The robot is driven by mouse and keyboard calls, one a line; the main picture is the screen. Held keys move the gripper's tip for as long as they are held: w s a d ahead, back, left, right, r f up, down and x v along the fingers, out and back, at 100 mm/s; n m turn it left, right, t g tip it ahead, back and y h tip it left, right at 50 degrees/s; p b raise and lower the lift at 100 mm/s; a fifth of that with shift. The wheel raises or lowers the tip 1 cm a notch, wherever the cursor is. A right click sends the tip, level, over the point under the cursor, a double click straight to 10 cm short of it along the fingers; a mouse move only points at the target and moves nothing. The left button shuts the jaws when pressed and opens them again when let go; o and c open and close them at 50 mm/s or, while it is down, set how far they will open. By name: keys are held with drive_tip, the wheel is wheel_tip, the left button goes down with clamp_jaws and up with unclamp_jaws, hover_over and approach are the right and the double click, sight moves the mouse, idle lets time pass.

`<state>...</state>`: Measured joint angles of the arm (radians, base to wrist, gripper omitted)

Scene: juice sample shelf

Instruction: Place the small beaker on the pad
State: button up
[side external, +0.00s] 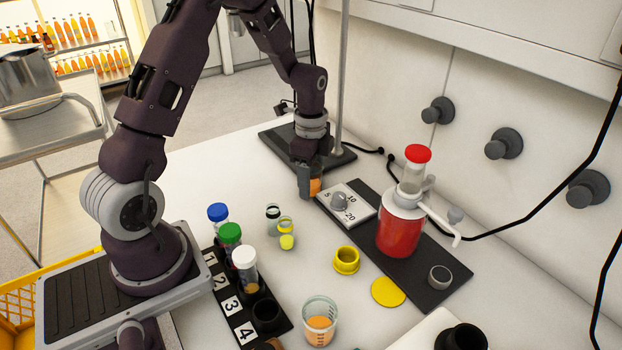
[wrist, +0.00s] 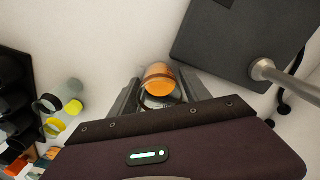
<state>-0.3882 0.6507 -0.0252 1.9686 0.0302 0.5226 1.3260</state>
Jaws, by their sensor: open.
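A small beaker with orange contents (wrist: 158,80) is between the two fingers of my gripper (wrist: 161,94) in the wrist view. In the side view my gripper (side external: 309,184) points down at the back of the table, and the orange of the small beaker (side external: 316,186) shows beside a finger; the rest is hidden. The jaws are open around it. A flat yellow round disc, which looks like the pad (side external: 388,292), lies bare at the front edge of the dark dispenser board, well right of and nearer than my gripper.
A larger beaker of orange juice (side external: 320,324) stands in front. A yellow ring cup (side external: 346,260), small vials (side external: 286,233), a numbered rack (side external: 240,292) and a red dispenser (side external: 399,228) are nearby. A dark stand base (wrist: 233,42) with a pole is close to my gripper.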

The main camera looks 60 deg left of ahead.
sight(314, 168)
clamp_jaws()
drive_tip(key=shift+n, duration=0.4)
drive_tip(key=r, duration=0.9)
drive_tip(key=shift+w+d+r, duration=0.1)
drive_tip(key=shift+d+r, duration=0.3)
drive_tip(key=d+n, duration=0.2)
drive_tip(key=n, duration=0.1)
drive_tip(key=w+d+n, duration=0.1)
drive_tip(key=d+n, duration=0.5)
drive_tip(key=n, duration=0.1)
drive_tip(key=shift+w+f, duration=0.25)
drive_tip(key=shift+w, duration=0.15)
drive_tip(key=shift+s+d, duration=0.2)
drive_tip(key=s+d+m, duration=0.3)
drive_tip(key=s+m, duration=0.3)
drive_tip(key=s, duration=0.1)
drive_tip(key=f, duration=0.9)
drive_tip(key=shift+s+a, duration=0.1)
drive_tip(key=shift+s, duration=0.25)
